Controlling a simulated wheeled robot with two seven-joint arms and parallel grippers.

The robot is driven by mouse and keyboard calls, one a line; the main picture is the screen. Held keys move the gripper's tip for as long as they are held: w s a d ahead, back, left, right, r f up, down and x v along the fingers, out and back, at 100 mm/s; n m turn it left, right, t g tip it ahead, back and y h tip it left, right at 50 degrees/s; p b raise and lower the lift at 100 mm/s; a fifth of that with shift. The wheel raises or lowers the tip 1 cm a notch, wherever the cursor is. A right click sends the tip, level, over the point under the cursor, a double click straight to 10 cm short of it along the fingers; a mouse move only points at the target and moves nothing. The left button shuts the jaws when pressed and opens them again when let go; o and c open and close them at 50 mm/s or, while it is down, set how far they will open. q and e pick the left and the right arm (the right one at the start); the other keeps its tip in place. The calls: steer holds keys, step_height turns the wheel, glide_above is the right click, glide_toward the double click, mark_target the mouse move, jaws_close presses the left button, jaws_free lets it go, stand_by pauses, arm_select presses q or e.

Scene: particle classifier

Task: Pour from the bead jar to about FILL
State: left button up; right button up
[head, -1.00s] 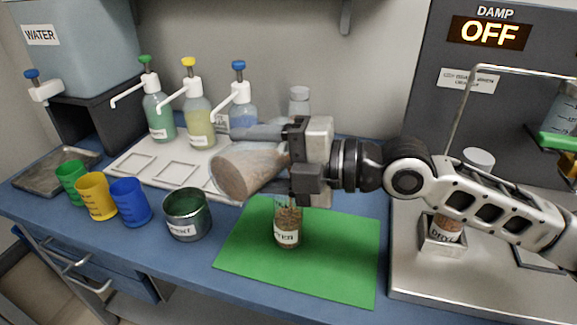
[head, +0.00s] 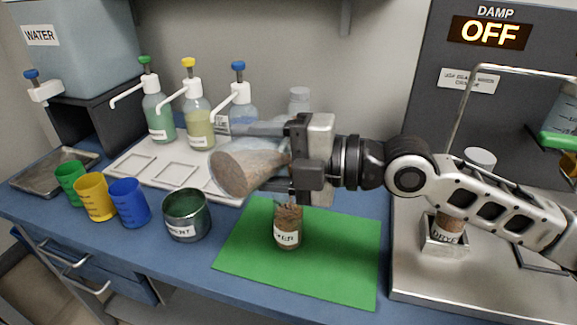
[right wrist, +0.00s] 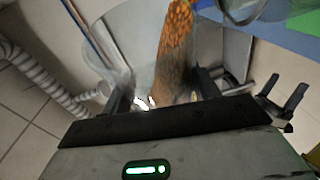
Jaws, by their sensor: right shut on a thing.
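The clear bead jar (head: 235,170) lies tipped almost on its side in my right gripper (head: 258,160), which is shut on it. Brown beads slope inside it, and its mouth end is hidden behind the gripper. In the right wrist view the jar (right wrist: 138,42) shows orange-brown beads (right wrist: 176,45) between the fingers. A small clear jar (head: 288,228) with a partly readable white label stands upright on the green mat (head: 345,255), below the gripper. It holds brown beads almost to its visible top. Its mouth is hidden. No FILL mark is readable. My left gripper is not in view.
Pump bottles (head: 198,125) stand behind on a white tray (head: 135,180). The mat's right half is clear.

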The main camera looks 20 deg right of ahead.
arm_select(q)
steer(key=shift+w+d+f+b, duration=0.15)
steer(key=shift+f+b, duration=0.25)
steer(key=shift+b, duration=0.85)
arm_select(e)
steer(key=shift+w+d+r+m+y, duration=0.3)
steer(key=shift+r+m, duration=0.25)
steer(key=shift+m, duration=0.25)
stand_by(1.7)
